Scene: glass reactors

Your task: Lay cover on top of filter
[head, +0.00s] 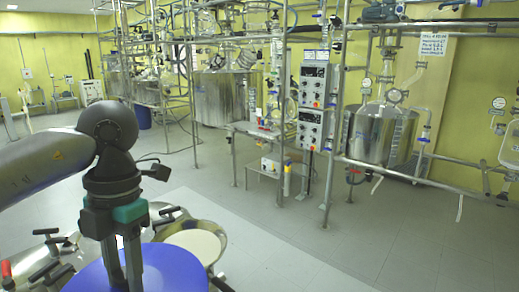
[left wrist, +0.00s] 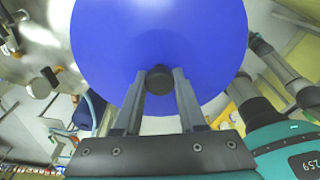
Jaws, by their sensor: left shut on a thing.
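The cover is a round blue disc (head: 178,268) at the bottom of the head view. It fills the upper middle of the left wrist view (left wrist: 160,30). My left gripper (head: 133,284) is shut on the dark knob (left wrist: 159,79) at its centre. The knob sits between both fingertips in the left wrist view (left wrist: 160,73). The filter appears to be the round metal vessel (head: 223,243) with a pale inside, just behind the cover. The cover overlaps its near edge in the picture; the gap in height cannot be told. My right gripper is not in view.
Metal parts with black-handled clamps (head: 47,272) lie left of the cover, one with a red handle (head: 6,270). Beyond stand a pipe frame, a small steel table (head: 262,133) and a steel reactor (head: 378,133). The grey floor (head: 400,235) at right is clear.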

